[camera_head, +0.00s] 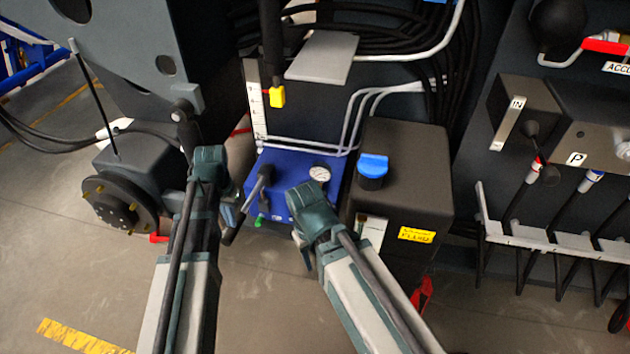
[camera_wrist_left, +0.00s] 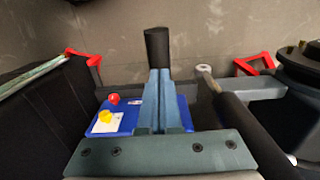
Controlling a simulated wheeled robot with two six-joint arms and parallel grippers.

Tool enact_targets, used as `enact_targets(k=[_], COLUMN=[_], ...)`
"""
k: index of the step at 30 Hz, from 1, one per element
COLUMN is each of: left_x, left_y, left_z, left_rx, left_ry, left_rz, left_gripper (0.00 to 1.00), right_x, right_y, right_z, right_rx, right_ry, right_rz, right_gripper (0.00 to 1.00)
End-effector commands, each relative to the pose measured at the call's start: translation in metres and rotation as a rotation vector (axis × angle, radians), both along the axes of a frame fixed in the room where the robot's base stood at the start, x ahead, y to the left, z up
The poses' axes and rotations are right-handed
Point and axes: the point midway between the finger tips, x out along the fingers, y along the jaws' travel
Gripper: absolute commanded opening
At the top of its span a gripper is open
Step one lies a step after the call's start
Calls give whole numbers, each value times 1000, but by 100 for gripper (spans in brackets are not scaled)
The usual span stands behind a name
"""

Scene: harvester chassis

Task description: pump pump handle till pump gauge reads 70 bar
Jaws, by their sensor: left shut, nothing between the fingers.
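The blue pump box (camera_head: 287,183) stands low in the middle of the head view, with a round white-faced gauge (camera_head: 320,173) on top. The gauge is too small to read. The black pump handle (camera_head: 239,220) slants down and left from the box's left side. My left gripper (camera_head: 229,213) is shut and empty beside the handle's lower part. In the left wrist view its closed fingers (camera_wrist_left: 160,90) point at the black handle end (camera_wrist_left: 157,48), which shows just beyond the tips; I cannot tell if they touch. My right gripper (camera_head: 303,240) hangs in front of the box, its fingers largely hidden.
A black tank (camera_head: 405,165) with a blue cap (camera_head: 373,166) stands right of the pump. A dark wheel hub (camera_head: 115,205) is at the left. A rack of levers (camera_head: 560,240) is at the right. Red knob (camera_wrist_left: 113,98) and yellow knob (camera_wrist_left: 105,116) sit by the pump box.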

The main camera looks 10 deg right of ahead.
Motion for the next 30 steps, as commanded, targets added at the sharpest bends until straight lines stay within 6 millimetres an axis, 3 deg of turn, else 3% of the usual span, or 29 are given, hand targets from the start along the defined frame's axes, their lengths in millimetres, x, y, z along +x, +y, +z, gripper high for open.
enact_targets(k=[20,30], left_x=[0,2], left_y=[0,-1], left_z=[0,-20], left_rx=[0,0], left_ry=[0,0], left_rz=[0,0], left_gripper=[0,0], right_x=[0,0], right_y=[0,0], right_z=[0,-19], right_rx=[0,0], right_ry=[0,0], right_rz=[0,0], right_gripper=[50,50])
